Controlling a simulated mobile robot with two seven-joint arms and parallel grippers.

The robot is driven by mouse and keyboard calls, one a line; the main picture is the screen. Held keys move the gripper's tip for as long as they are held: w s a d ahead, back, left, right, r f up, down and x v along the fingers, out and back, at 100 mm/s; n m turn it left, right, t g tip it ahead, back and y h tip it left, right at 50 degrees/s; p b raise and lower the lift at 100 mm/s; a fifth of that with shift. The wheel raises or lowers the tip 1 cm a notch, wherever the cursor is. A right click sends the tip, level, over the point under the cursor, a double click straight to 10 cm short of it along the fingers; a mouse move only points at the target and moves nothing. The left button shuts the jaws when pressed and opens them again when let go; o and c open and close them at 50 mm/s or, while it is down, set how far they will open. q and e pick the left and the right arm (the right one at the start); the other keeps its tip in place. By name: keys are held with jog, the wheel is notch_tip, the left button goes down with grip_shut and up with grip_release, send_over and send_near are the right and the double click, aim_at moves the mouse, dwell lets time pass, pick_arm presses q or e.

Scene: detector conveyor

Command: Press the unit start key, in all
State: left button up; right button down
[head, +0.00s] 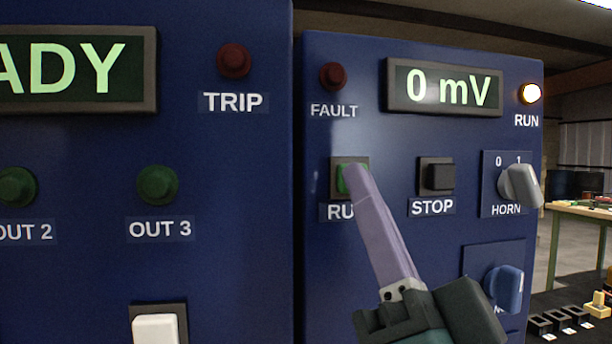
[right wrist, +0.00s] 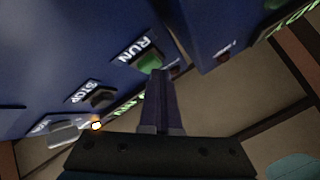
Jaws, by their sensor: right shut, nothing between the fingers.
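The green RUN key (head: 343,180) sits in a dark square frame on the right blue panel, and its label is partly hidden by my gripper. My right gripper (head: 354,172) is shut and empty, with its fingertips in front of the key, covering part of it. In the right wrist view the green key (right wrist: 150,62) shows just beyond the fingertips (right wrist: 158,75); I cannot tell whether they touch it. The RUN lamp (head: 530,93) at the panel's top right glows bright. The display (head: 444,88) reads 0 mV. My left gripper is not in view.
The black STOP key (head: 437,176) is right of the RUN key, with the grey HORN knob (head: 519,185) beyond it. A blue knob (head: 503,288) is below. The dark FAULT lamp (head: 333,77) is above. The left panel has a white key (head: 157,327).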

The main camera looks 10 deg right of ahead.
jog(key=shift+s+p, duration=0.3)
jog(key=shift+s, duration=0.45)
jog(key=s+p, duration=0.2)
jog(key=s, duration=0.3)
jog(key=shift+d, duration=0.1)
dwell(0.5)
